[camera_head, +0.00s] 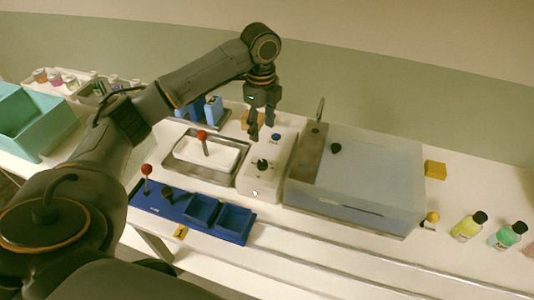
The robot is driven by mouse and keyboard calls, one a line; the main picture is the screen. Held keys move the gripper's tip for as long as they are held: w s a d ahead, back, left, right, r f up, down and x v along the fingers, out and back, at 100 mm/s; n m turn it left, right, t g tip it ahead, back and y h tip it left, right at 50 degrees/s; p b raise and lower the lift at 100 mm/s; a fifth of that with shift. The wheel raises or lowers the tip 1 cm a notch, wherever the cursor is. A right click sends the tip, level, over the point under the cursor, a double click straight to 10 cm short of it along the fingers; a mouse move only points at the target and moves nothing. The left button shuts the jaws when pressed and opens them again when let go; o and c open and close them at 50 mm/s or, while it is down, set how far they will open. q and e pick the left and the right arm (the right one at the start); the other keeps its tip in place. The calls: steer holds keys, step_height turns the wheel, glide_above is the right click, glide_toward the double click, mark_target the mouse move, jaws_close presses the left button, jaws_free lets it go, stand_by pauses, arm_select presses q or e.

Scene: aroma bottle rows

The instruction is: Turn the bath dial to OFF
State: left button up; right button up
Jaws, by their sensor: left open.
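The bath dial (262,164) is a small black knob on top of a white control box (257,186) near the middle of the table. The bath (365,175) with a translucent lid stands directly right of the box. My left gripper (261,135) points down above the box, just behind and above the dial, open and empty. The dial's marking is too small to read. My right gripper is not in view.
A metal tray with a white block (207,155) and a red-topped lever stands left of the box. A blue rack (193,210) lies in front. Yellow (467,228) and green (507,237) bottles stand at right. A teal bin (35,120) is far left.

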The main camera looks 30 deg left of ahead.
arm_select(q)
steer(key=p, duration=0.1)
glide_above(262, 163)
step_height(262, 163, down, 6)
steer(key=shift+s+f, duration=0.1)
step_height(262, 163, down, 7)
steer(key=shift+r+p, duration=0.2)
steer(key=shift+p, duration=0.3)
steer(key=shift+f, duration=0.25)
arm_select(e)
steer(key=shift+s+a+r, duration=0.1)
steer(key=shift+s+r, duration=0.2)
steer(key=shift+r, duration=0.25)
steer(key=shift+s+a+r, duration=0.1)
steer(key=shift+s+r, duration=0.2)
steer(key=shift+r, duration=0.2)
arm_select(q)
jaws_close()
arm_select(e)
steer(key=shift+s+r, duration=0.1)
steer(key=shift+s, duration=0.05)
